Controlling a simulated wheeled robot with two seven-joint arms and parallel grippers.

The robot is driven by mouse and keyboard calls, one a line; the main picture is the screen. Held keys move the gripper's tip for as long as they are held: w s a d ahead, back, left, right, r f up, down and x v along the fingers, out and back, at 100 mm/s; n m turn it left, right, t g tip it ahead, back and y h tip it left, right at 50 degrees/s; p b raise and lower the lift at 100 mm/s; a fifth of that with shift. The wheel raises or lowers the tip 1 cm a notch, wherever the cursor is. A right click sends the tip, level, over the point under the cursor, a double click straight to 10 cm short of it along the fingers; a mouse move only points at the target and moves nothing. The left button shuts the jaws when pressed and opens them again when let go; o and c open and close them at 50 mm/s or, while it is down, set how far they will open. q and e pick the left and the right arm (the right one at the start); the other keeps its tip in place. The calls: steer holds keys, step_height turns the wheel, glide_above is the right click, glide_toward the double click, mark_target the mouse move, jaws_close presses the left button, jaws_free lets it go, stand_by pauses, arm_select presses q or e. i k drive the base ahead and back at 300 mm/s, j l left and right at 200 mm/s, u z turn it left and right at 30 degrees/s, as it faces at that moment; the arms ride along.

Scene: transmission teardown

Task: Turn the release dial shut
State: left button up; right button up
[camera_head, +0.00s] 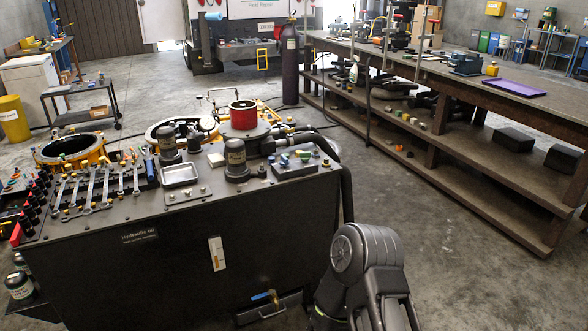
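I cannot pick out a release dial for certain. The dark hydraulic oil bench (130,265) fills the left and middle. Small knobs in blue and green sit on a dark block (300,165) at its right end. A valve with a blue handle (262,296) is low on its front face. A round gauge (207,123) stands at the back of the bench top. A dark arm of mine comes up at the bottom, right of the bench, but no fingertips show. My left gripper is out of view.
Wrenches (98,188), a metal tray (179,174), dark canisters (235,160) and a red-topped cylinder (243,115) crowd the bench top. A long shelved workbench (440,70) runs along the right. The concrete floor between the benches is mostly clear.

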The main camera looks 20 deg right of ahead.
mark_target(305, 156)
steer(key=i+z, duration=0.15)
steer(key=z, duration=1.2)
steer(key=i+j+z, duration=0.5)
steer(key=j+z, duration=0.2)
steer(key=i+j+z, duration=0.2)
steer(key=j+z, duration=0.15)
steer(key=i+j, duration=0.1)
steer(key=j, duration=0.2)
steer(key=i+j, duration=0.1)
steer(key=j, duration=0.15)
steer(key=i+j, duration=0.1)
steer(key=j, duration=0.2)
